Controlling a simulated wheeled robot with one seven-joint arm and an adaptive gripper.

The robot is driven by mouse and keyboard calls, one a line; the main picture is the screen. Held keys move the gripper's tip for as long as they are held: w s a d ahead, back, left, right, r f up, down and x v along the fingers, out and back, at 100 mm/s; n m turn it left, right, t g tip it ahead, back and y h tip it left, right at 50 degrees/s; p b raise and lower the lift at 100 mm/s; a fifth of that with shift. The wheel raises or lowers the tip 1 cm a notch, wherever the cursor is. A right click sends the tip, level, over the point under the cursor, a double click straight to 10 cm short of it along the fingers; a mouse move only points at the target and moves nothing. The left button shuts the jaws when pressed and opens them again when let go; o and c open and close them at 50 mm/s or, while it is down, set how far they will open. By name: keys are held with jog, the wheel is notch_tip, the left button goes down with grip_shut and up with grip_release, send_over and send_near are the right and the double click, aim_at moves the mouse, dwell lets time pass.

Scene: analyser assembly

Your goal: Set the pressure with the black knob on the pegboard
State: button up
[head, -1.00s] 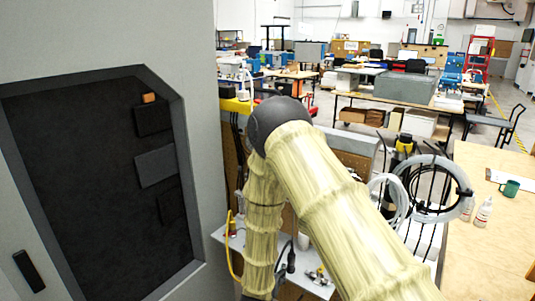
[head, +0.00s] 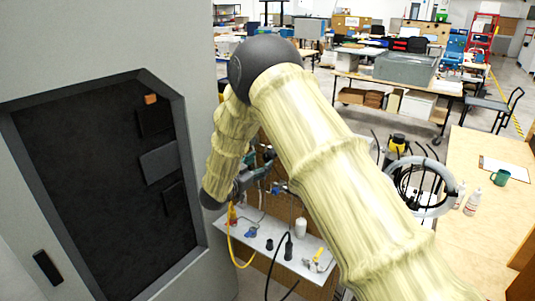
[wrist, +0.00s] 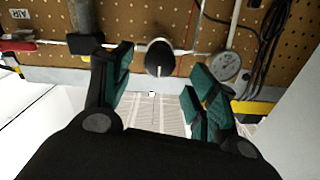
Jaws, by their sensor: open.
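The black knob (wrist: 158,55) with a white pointer line shows in the wrist view, mounted on a pipe on the tan pegboard (wrist: 265,15). My gripper (wrist: 160,73) is open, its teal finger pads on the left and right of the knob in the picture. The knob appears between the pads with a gap on each side; I cannot tell how far ahead of the tips it is. In the head view my arm hides the knob, and my gripper (head: 262,168) is partly hidden.
A black cable (wrist: 272,40) hangs right of the gauge. A grey cylinder (wrist: 85,20) and a red-handled part (wrist: 18,45) are on the left. A shelf (head: 285,258) with bottles and small parts is below the board. A grey cabinet (head: 200,90) stands close left.

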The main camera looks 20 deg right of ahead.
aim_at(266, 158)
jog(key=shift+p+x, duration=1.15)
jog(key=shift+x, duration=1.65)
jog(key=c, duration=1)
